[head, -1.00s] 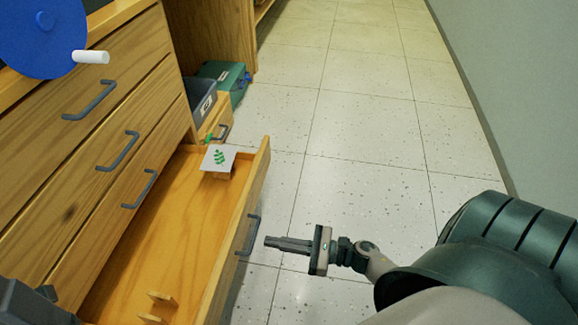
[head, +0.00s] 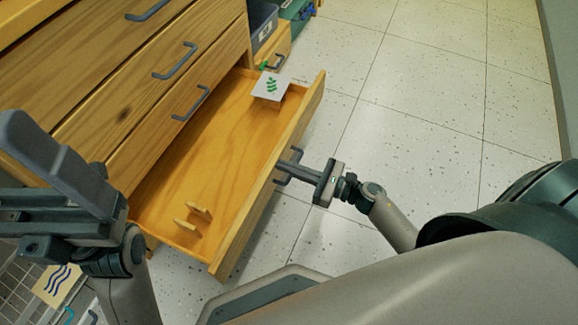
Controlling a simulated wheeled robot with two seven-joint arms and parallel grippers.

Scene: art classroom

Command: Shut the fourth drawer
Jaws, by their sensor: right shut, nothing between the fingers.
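The fourth drawer (head: 232,232) is the open lowest one of the wooden cabinet, pulled well out. Its dark handle (head: 295,154) is on the outer front face. My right gripper (head: 283,164) is shut and empty, its fingertips at the handle; whether they touch it I cannot tell. A white card with a green leaf (head: 269,86) shows at the drawer's far end, and small wooden pegs (head: 186,227) stand at its near end. My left gripper (head: 50,185) is at the left, in front of the cabinet; its jaw opening is not clear.
Closed drawers (head: 150,100) with dark handles rise above the open one. A grey bin (head: 262,22) and a green box (head: 297,10) stand beyond. A wire basket (head: 22,275) with a wave-marked card is at lower left. Speckled floor at right is clear.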

